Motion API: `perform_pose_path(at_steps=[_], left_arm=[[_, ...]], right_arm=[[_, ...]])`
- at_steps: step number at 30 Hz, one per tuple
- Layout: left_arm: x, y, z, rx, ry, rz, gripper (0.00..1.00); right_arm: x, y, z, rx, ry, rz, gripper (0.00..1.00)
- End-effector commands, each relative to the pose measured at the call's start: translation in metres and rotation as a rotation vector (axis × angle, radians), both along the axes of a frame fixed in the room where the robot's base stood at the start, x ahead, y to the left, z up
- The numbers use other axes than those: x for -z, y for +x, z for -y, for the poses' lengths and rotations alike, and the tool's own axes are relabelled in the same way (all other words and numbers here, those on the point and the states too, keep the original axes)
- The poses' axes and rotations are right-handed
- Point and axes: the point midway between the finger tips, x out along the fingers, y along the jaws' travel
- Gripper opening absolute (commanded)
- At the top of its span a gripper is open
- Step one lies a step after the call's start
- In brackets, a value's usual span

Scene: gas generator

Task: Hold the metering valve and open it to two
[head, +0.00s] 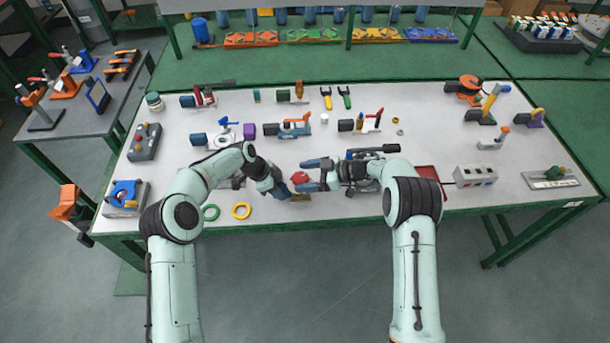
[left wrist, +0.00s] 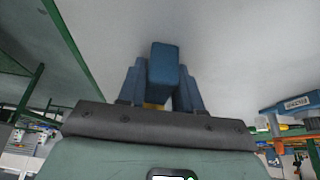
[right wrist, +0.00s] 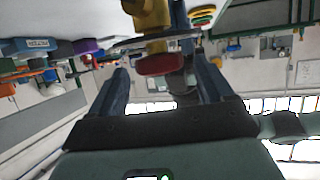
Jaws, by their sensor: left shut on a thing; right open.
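The metering valve shows in the head view as a red knob (head: 300,177) above a brass body (head: 300,198), near the table's front edge. My left gripper (head: 281,190) is shut on the valve's blue block (left wrist: 163,72), which sits between its fingers in the left wrist view. My right gripper (head: 309,176) is open, with its fingers pointing left toward the red knob. In the right wrist view the red knob (right wrist: 158,64) lies between the spread fingers, near their tips, with the brass body (right wrist: 150,18) beyond it. The knob's setting is not readable.
Green (head: 211,212) and yellow (head: 241,211) rings lie on the front left of the table. A red tray (head: 431,174) is partly behind my right arm. A grey box (head: 475,175) stands to the right. Several valves and tools line the table's back half.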

Motion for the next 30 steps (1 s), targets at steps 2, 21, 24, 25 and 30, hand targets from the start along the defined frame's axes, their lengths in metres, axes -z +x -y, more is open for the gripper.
perform_pose_path(at_steps=[2,21,24,25,30], left_arm=[[0.002,-0.002,0.0,0.002,0.002,-0.005,0.0],[0.0,-0.001,0.001,0.003,-0.002,-0.004,0.0],[0.0,-0.001,0.001,0.003,-0.002,-0.003,0.0],[0.0,-0.001,0.002,0.003,-0.002,-0.003,0.0],[0.0,-0.001,0.002,0.002,-0.003,-0.002,0.0]], right_arm=[[-0.004,-0.002,0.011,0.003,-0.001,0.001,0.8],[-0.045,-0.024,0.102,0.001,0.003,0.002,0.8],[-0.045,-0.024,0.104,0.001,0.003,0.002,0.8],[-0.045,-0.024,0.104,0.001,0.003,0.002,0.8],[-0.045,-0.024,0.104,0.001,0.002,0.003,0.8]])
